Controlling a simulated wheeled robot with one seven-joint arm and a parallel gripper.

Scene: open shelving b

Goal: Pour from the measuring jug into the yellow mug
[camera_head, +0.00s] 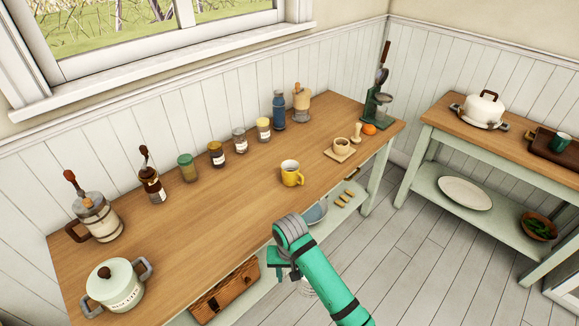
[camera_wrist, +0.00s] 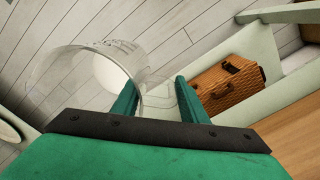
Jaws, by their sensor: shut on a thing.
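The yellow mug (camera_head: 291,174) stands upright on the wooden worktop, near its front edge, with its handle to the right. The clear measuring jug (camera_wrist: 85,75) shows at the left of the wrist view, with faint markings on its wall. My gripper (camera_wrist: 157,97) is shut on the jug's clear handle. In the head view my gripper (camera_head: 281,266) is in front of the worktop's front edge, nearer to me than the mug and apart from it. There the jug (camera_head: 306,287) is mostly hidden behind my arm. I cannot tell how full it is.
Several jars (camera_head: 216,154), a blue bottle (camera_head: 279,110) and two brown-topped dispensers line the back. A small wooden bowl (camera_head: 341,144) on a board is right of the mug. A lidded pot (camera_head: 114,286) stands front left. A wicker case (camera_wrist: 228,88) is on the lower shelf. The worktop's middle is clear.

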